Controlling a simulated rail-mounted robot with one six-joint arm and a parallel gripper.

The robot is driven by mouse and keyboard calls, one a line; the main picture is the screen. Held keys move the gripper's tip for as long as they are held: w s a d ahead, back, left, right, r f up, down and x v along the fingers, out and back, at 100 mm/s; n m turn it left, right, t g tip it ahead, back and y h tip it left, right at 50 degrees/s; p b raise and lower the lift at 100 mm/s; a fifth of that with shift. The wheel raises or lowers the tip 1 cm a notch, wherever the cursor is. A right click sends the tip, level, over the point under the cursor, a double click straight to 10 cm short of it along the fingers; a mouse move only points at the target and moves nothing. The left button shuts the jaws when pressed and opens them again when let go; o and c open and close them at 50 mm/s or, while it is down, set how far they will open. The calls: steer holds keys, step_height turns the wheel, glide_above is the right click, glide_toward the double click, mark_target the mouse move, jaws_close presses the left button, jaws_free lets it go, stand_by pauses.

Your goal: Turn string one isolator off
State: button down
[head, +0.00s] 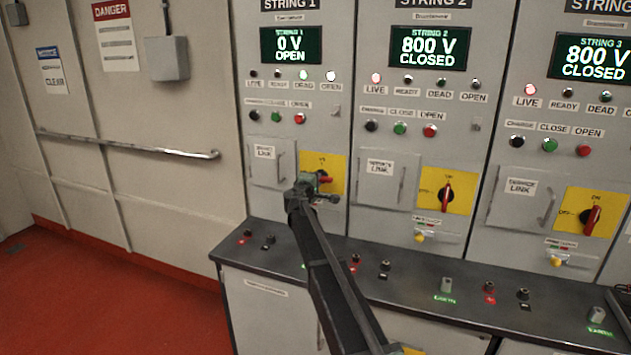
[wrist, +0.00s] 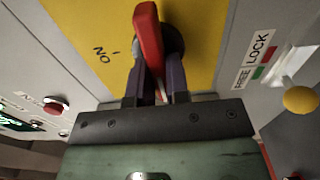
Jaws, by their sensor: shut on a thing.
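The string one isolator is a red handle (head: 326,180) on a yellow plate (head: 338,165), partly hidden by my gripper (head: 312,186) in the head view. In the wrist view the red handle (wrist: 149,42) sits between the dark fingers of my gripper (wrist: 158,70), which is shut on it. The ON mark (wrist: 106,54) is left of the handle there. The handle appears to lie across rather than toward ON, but its exact angle is hard to tell.
String 2 display (head: 428,47) and string 3 display (head: 593,56) read 800 V CLOSED; their red handles stand upright. A FREE/LOCK slider (wrist: 295,62) and yellow knob (wrist: 300,100) are right of the plate. A dark ledge (head: 240,262) runs below the panels.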

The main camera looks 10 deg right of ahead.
stand_by(0.3)
steer(key=c, duration=1.1)
jaws_free()
steer(key=v, duration=1.1)
steer(key=shift+w, duration=0.1)
